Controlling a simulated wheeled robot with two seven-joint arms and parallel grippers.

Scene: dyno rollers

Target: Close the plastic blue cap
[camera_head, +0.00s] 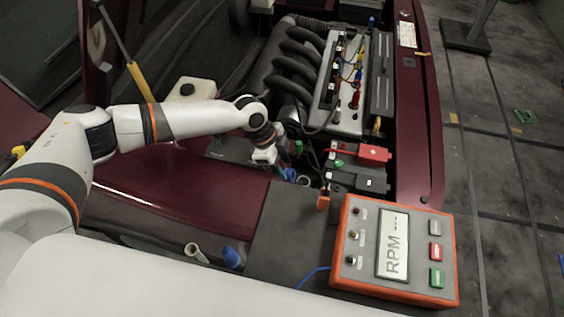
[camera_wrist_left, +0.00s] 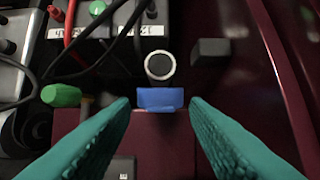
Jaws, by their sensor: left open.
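In the left wrist view a blue cap (camera_wrist_left: 160,98) sits beside a round filler neck (camera_wrist_left: 159,66) with a white rim and dark opening. The cap is off to one side of the neck, and the opening is uncovered. My left gripper (camera_wrist_left: 160,106) has teal fingers, open, one on each side of the cap with gaps between. Contact with the cap is not visible. In the head view my left gripper (camera_head: 284,173) points down into the engine bay, near the neck (camera_head: 304,180), and largely hides the cap. My right gripper is not in view.
A battery with a red terminal cover (camera_head: 374,153) and cables lies beyond the gripper. An orange RPM box (camera_head: 395,250) stands at the front right. A second blue piece (camera_head: 232,257) and a pale tube (camera_head: 195,252) are at the front. A green handle (camera_wrist_left: 62,95) lies left of the fingers.

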